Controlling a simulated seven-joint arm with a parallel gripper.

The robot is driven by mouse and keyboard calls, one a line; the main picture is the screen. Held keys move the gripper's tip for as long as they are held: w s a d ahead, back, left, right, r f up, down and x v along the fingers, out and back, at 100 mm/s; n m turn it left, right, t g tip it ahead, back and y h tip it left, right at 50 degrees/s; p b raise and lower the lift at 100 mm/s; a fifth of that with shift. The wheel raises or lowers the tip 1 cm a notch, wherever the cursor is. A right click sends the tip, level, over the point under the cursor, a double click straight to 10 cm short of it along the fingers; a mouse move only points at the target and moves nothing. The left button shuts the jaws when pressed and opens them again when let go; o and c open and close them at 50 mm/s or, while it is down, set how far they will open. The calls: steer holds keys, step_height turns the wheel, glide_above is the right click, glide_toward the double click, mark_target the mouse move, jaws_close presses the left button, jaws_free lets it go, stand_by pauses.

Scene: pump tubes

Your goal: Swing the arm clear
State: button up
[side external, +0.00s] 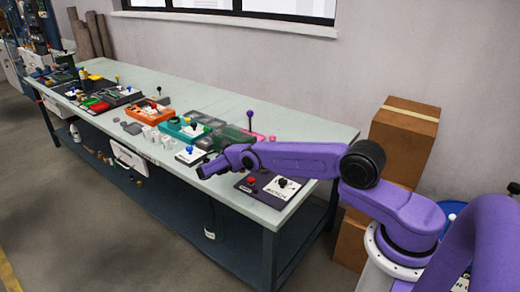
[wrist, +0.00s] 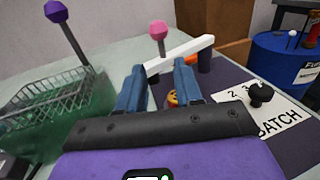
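My gripper (wrist: 158,68) shows two blue fingers standing apart in the wrist view, with nothing visibly gripped between them. A white bar (wrist: 190,52) crosses just beyond the fingertips; I cannot tell whether they touch it. A pink knob (wrist: 157,29) on a stalk stands behind the bar. A small orange-yellow part (wrist: 172,98) shows between the fingers. At right is a dark panel with a black dial (wrist: 260,93) on a white plate reading BATCH. In the side view my purple arm reaches over the bench near this panel (side external: 248,188); the fingertips are not clear there.
A purple knob (wrist: 56,11) rises on a stalk beside a grey wire basket (wrist: 50,95) at left. Cartons (side external: 405,140) and a blue drum (wrist: 287,62) stand beyond the bench end. Trays, including an orange one (side external: 150,113), line the bench (side external: 310,125). The air above is open.

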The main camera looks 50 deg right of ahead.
steer(key=shift+w+a, duration=0.2)
steer(key=shift+a, duration=0.5)
steer(key=shift+w+r, duration=0.15)
jaws_close()
step_height(320, 180, up, 4)
steer(key=w+d+n+t+y, duration=0.1)
steer(key=w+d+n+y, duration=0.1)
steer(key=w+y, duration=0.1)
steer(key=s+a+r+n+t+y, duration=0.1)
steer(key=s+r+n+t+y, duration=0.3)
steer(key=r, duration=0.4)
steer(key=y, duration=0.4)
glide_toward(271, 139)
steer(key=shift+m+t, duration=0.4)
steer(key=shift+s+x, duration=0.15)
steer(key=shift+x, duration=1.4)
steer(key=shift+s+x, duration=0.15)
steer(key=shift+x, duration=1.45)
